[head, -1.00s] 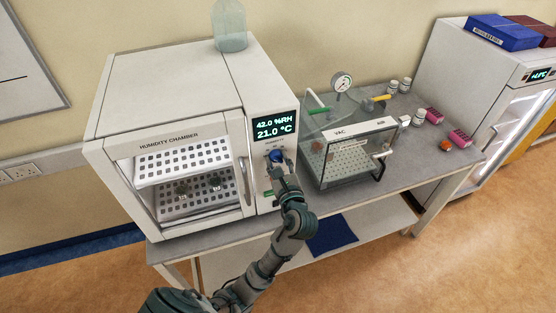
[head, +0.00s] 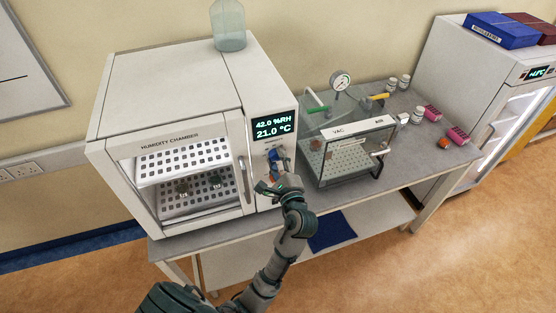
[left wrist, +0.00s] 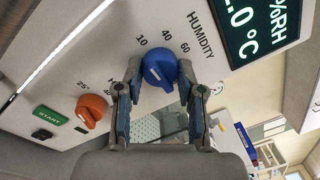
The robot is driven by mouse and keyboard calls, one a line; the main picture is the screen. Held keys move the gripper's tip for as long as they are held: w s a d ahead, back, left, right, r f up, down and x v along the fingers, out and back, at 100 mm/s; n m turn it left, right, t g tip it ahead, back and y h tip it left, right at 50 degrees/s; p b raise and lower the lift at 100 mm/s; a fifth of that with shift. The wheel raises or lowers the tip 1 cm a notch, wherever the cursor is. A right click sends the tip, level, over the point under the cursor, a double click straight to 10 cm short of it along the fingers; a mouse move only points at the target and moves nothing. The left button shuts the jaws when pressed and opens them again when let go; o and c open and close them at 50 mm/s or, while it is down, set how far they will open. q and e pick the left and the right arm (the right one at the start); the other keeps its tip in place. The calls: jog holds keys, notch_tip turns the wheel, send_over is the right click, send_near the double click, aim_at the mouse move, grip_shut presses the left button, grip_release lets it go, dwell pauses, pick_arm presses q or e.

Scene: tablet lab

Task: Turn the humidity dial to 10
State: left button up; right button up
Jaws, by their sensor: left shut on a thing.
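The blue humidity dial (left wrist: 160,68) is on the front panel of the humidity chamber (head: 170,95), with printed marks 10, 40 and 60 beside it. It has a short white pointer line. In the head view the dial (head: 275,154) is partly covered by my gripper. My left gripper (head: 276,164) is at the dial; in the left wrist view its two fingers (left wrist: 164,88) stand on either side of the dial, shut on it. The display (head: 273,125) reads 42.0 %RH and 21.0 °C. My right gripper is not in view.
An orange dial (left wrist: 91,110) and a green START label (left wrist: 51,116) are on the same panel. A clear vacuum box (head: 350,158) with a gauge stands just right of the chamber. A glass bottle (head: 228,28) stands on top of the chamber.

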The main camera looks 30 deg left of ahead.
pick_arm(q)
jog(key=shift+f, duration=0.3)
jog(key=o, duration=1.1)
jog(key=shift+s, duration=0.1)
jog(key=shift+c, duration=0.2)
jog(key=shift+o, duration=0.4)
jog(key=shift+r, duration=0.1)
jog(key=shift+s+r, duration=0.1)
jog(key=shift+d, duration=0.15)
jog(key=shift+s+d, duration=0.1)
jog(key=shift+d, duration=0.1)
jog(key=v, duration=1.1)
jog(key=shift+s+d, duration=0.15)
jog(key=shift+s, duration=0.1)
